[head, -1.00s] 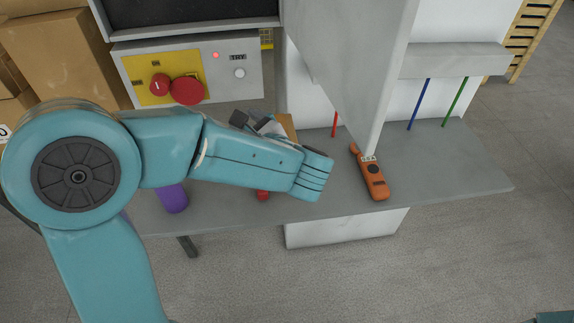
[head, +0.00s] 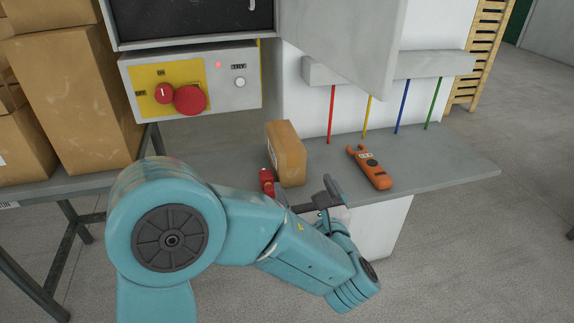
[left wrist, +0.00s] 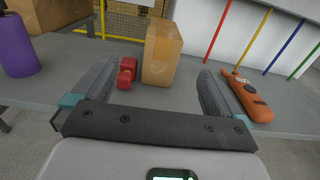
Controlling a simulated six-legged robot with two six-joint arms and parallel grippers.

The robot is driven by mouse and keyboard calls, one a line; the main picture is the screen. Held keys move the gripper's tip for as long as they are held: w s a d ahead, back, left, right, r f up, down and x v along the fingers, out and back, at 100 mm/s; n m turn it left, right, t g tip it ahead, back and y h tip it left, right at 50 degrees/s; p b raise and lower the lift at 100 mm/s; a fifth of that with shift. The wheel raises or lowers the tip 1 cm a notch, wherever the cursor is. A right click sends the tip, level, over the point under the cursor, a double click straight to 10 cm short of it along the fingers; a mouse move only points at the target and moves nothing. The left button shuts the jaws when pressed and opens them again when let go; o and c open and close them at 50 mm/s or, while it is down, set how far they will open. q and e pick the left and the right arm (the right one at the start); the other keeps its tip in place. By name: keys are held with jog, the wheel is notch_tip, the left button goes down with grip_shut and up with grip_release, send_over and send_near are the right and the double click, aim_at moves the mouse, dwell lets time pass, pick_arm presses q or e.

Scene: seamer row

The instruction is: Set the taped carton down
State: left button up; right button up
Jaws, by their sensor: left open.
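The carton (head: 287,153) is a small brown box standing upright on the grey shelf (head: 440,165) in the head view. It also stands in the middle of the left wrist view (left wrist: 161,52), beyond the fingertips. My left gripper (head: 318,198) is open and empty at the shelf's front edge, apart from the carton. My right gripper is not in view.
A red object (head: 267,182) sits close left of the carton. An orange handheld meter (head: 371,168) lies to the right. A purple cylinder (left wrist: 16,45) stands at far left in the wrist view. A grey panel (head: 360,40) hangs above. Large boxes (head: 80,95) are stacked left.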

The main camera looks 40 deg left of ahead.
aim_at(293, 159)
pick_arm(q)
jog(key=x, duration=0.7)
jog(key=f+x, duration=0.1)
jog(key=x, duration=0.3)
jog(key=shift+w, duration=0.35)
jog(key=x, duration=0.5)
jog(key=shift+w+r, duration=0.1)
jog(key=shift+w, duration=0.1)
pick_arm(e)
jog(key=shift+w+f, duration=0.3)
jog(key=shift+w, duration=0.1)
pick_arm(q)
jog(key=shift+c, duration=0.3)
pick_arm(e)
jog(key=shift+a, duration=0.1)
pick_arm(q)
jog(key=shift+r, duration=0.1)
jog(key=c, duration=1.7)
jog(key=shift+o, duration=0.2)
notch_tip(293, 159, up, 10)
jog(key=shift+f+p, duration=0.15)
jog(key=shift+p, duration=0.8)
jog(key=shift+s, duration=0.1)
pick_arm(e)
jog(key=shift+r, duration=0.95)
